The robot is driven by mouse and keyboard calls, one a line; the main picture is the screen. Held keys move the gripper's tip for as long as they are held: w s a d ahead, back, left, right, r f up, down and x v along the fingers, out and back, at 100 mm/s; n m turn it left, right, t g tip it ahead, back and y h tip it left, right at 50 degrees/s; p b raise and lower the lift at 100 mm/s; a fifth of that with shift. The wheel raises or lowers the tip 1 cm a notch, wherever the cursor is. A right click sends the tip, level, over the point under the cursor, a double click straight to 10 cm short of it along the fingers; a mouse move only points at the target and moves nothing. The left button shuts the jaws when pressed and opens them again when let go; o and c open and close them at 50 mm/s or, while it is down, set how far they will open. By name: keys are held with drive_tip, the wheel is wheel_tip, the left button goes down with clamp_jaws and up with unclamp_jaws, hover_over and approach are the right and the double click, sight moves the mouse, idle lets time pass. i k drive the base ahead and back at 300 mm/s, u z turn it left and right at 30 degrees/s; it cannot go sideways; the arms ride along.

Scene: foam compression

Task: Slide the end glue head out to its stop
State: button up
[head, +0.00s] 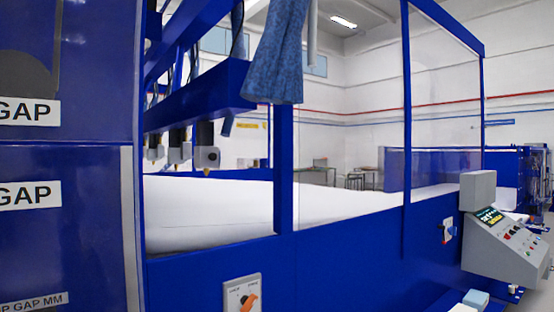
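A row of glue heads hangs under a blue crossbeam (200,97) at left centre in the head view. The glue head nearest the right end of the row (207,157) is a grey block with a dark round part on its face and a small brass-coloured tip below. It hangs above the white foam (210,215), apart from it. Other heads (178,153) hang to its left, partly overlapping. Whether the end head is slid in or out cannot be told. My gripper is not in view.
A blue cabinet with GAP labels (68,120) fills the left side. A blue post (285,170) and clear panels stand along the machine's near side. A blue cloth-like piece (278,50) hangs near the beam. An orange switch (248,302) and a grey control console (500,240) are in front.

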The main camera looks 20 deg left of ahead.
sight(207, 157)
drive_tip(key=z, duration=0.35)
drive_tip(key=k, duration=1.1)
drive_tip(key=u, duration=0.85)
drive_tip(key=i, duration=0.85)
drive_tip(key=u, duration=0.05)
